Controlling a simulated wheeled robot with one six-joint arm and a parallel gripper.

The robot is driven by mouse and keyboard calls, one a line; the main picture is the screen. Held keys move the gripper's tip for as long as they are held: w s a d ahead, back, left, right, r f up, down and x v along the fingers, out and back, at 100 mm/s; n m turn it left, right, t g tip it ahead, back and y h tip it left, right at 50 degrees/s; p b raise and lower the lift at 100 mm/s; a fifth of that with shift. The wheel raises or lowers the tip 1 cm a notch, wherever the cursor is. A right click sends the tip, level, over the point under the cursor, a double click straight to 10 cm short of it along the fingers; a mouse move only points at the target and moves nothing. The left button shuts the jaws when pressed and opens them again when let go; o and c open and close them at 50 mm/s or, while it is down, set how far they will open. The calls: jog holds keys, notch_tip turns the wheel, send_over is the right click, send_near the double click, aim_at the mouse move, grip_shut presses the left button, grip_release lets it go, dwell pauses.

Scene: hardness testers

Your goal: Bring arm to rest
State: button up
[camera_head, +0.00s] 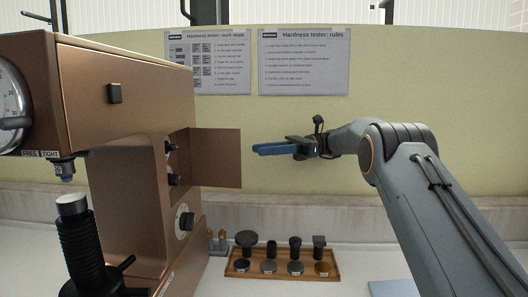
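My arm reaches in from the lower right and bends at the elbow, with its forearm pointing left. My gripper (256,150) is raised in the air in front of the pale green back panel, its blue fingers pointing left. The fingers are seen side-on and look close together, so I cannot tell whether they are open or shut. I see nothing held between them. The copper-coloured hardness tester (125,130) stands at the left. Its open side flap (218,160) is left of the fingertips, with a gap between them in the picture.
A wooden tray (332,274) with several dark fittings and round discs stands on the pale bench below the gripper. Two small brass-coloured pieces (222,240) stand left of it. A light blue flat item (393,289) lies at the lower right. Two printed sheets (304,62) hang on the panel.

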jog(key=s+d+f+n+t+h, duration=0.1)
jog(key=s+d+f+t+h, duration=0.25)
jog(key=s+f, duration=0.4)
jog(key=s+d+f+t+h, duration=0.3)
jog(key=s+d+f+h, duration=0.15)
jog(key=f, duration=0.55)
jog(key=s+d+f+n+t+h, duration=0.1)
jog(key=s+d+f+n+h, duration=0.3)
jog(key=s+d, duration=0.4)
jog(key=s+d+f+n+t+h, duration=0.1)
jog(key=s+d+f+n+h, duration=0.2)
jog(key=s, duration=1.4)
jog(key=d+f+n, duration=0.4)
jog(key=d, duration=0.2)
jog(key=shift+d+h, duration=0.2)
jog(key=shift+h, duration=0.2)
jog(key=shift+o, duration=0.4)
